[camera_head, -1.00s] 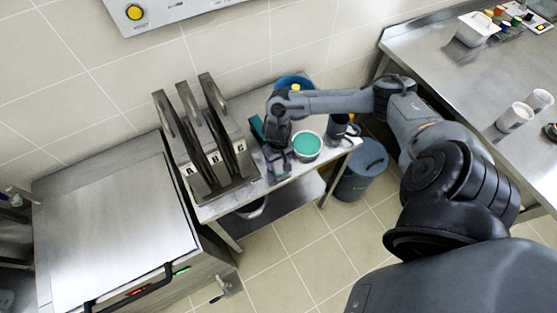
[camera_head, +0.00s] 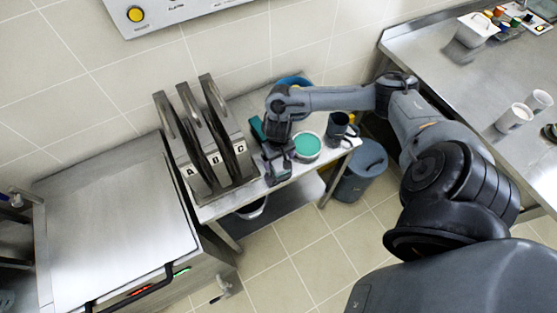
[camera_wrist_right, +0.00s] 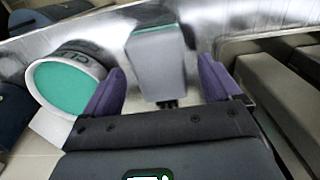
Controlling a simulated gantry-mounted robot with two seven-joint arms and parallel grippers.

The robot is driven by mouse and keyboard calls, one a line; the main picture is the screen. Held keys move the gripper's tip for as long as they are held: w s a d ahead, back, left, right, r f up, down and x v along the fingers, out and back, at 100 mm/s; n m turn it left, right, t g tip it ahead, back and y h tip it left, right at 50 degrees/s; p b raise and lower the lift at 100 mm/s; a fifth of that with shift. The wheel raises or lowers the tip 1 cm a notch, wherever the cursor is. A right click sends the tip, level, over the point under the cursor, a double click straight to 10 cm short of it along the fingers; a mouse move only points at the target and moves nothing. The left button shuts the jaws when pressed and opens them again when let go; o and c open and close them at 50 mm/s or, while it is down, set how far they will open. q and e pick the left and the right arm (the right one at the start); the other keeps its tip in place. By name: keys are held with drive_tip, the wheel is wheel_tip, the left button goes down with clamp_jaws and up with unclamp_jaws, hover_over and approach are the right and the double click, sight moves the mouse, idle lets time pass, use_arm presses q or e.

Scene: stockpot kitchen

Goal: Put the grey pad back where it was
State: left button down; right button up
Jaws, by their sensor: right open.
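The grey pad (camera_wrist_right: 158,68), a grey block with a teal edge, lies in the right wrist view between my right gripper's purple fingertips. Gaps show on both sides of it, so the fingers are apart from it. My right gripper (camera_head: 277,172) is open, low over the front of the small metal table (camera_head: 228,207). In the head view the gripper and wrist hide most of the pad. My left gripper is in neither view.
A round container with teal contents (camera_head: 307,146) stands just right of the gripper; it also shows in the wrist view (camera_wrist_right: 68,88). A rack with upright panels marked A, B, C (camera_head: 214,159) stands left. A dark mug (camera_head: 338,128) is at the right end, beside a grey bin (camera_head: 362,170).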

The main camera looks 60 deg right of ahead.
sight(278, 161)
wheel_tip(278, 161, up, 10)
drive_tip(key=p, duration=0.3)
drive_tip(key=shift+r, duration=0.1)
idle(0.3)
